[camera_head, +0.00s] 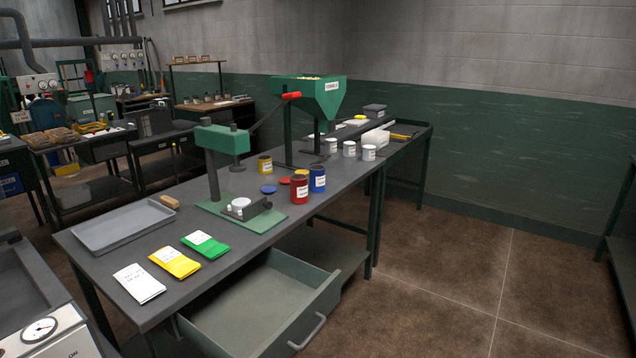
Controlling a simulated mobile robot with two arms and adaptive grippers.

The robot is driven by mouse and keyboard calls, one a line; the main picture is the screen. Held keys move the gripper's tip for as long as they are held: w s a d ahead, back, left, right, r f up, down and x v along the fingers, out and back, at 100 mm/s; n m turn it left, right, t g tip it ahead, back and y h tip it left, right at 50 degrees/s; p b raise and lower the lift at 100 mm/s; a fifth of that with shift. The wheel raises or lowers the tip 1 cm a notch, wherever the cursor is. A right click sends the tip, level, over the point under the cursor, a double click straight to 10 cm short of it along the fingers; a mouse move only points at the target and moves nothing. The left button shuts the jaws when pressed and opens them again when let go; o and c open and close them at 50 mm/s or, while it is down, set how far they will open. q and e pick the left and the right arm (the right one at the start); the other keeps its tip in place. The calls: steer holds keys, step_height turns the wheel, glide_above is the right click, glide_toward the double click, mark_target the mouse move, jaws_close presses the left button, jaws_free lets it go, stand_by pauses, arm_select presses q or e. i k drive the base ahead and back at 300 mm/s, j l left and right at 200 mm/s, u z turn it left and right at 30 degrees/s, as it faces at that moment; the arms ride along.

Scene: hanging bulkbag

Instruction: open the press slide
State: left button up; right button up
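The green press (222,139) stands on the workbench in the head view. It has a dark column, a raised lever with a red handle (291,95), and a ram hanging above the base. On its green base plate (272,219) sits a dark grey slide block (260,206) with a round white-topped piece (240,204) at its left part. From this angle I cannot tell how far the slide is pulled out. Neither of my grippers shows in this view.
The workbench (130,275) holds a grey tray (125,225), white, yellow and green packets, and paint cans, with a red can (299,190) near the press. A green hopper (310,92) stands behind. An open drawer (262,300) juts out in front. Brown floor at right is clear.

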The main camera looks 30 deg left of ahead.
mark_target(249, 212)
steer(key=u, duration=1.5)
steer(key=i+l+u, duration=0.35)
steer(key=i+l, duration=0.3)
steer(key=i, duration=0.05)
